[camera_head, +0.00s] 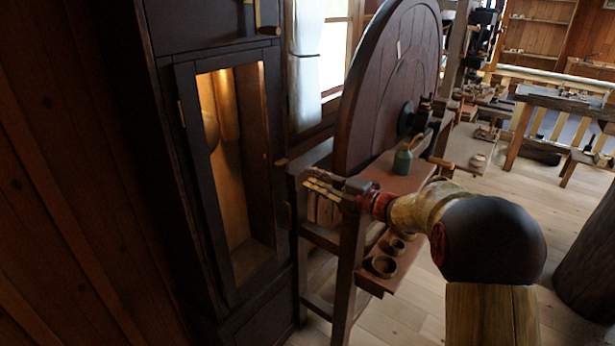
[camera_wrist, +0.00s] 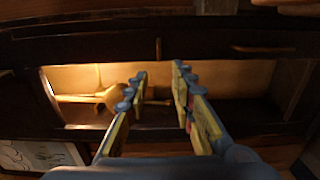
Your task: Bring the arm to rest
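My gripper (camera_head: 314,183) is in the middle of the head view, at the end of my arm, which reaches from the lower right. The clock case (camera_head: 185,150) has a lit opening with a rounded pendulum (camera_head: 209,130) inside. The pendulum (camera_wrist: 117,98) also shows in the wrist view, behind the left finger.
A large dark wooden wheel (camera_head: 385,90) stands behind my gripper. A plank wall (camera_head: 60,200) is at left. Floor (camera_head: 535,190) shows clear at right.

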